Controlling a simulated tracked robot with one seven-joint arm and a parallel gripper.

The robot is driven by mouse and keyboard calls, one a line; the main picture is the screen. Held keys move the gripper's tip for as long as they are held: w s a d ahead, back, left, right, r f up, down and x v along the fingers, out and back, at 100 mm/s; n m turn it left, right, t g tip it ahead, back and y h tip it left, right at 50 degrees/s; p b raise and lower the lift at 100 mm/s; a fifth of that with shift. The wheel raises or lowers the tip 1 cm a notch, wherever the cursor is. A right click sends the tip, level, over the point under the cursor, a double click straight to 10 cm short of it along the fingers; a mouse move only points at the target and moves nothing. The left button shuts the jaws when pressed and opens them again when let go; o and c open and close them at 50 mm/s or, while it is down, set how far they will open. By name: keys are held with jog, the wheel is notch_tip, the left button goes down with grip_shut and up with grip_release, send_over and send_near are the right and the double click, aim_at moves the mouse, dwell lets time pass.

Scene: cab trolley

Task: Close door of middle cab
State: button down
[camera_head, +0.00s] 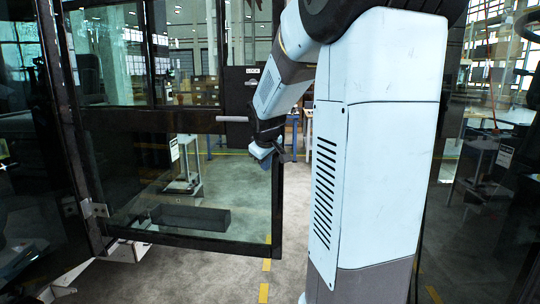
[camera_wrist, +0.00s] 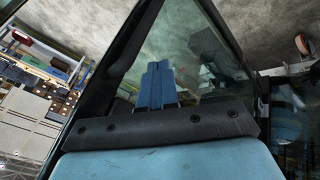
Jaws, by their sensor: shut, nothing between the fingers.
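The cab door (camera_head: 180,120) is a dark-framed glass door, standing open in the left and middle of the head view. It is hinged at its left side, with a hinge (camera_head: 94,209) low on the frame. A black lock box (camera_head: 240,80) and a grey handle (camera_head: 231,118) sit near its free right edge. My gripper (camera_head: 262,152) is at that free edge, beside the door frame; I cannot tell whether it touches. In the wrist view my blue fingers (camera_wrist: 157,85) are together and empty, with a dark door frame (camera_wrist: 110,70) and glass around them.
Grey floor (camera_head: 200,270) with a yellow dashed line (camera_head: 264,292) lies beyond the door. Dark glass panels stand at the left and right edges of the head view. Workbenches and a shelf unit (camera_wrist: 45,60) stand farther off. My arm hides the middle right.

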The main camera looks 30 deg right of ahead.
jog(key=shift+w+d+f, duration=0.15)
jog(key=shift+w+d, duration=0.15)
jog(key=shift+d, duration=0.5)
jog(key=shift+w+d+f, duration=0.1)
jog(key=shift+w+d, duration=0.15)
jog(key=shift+d, duration=0.5)
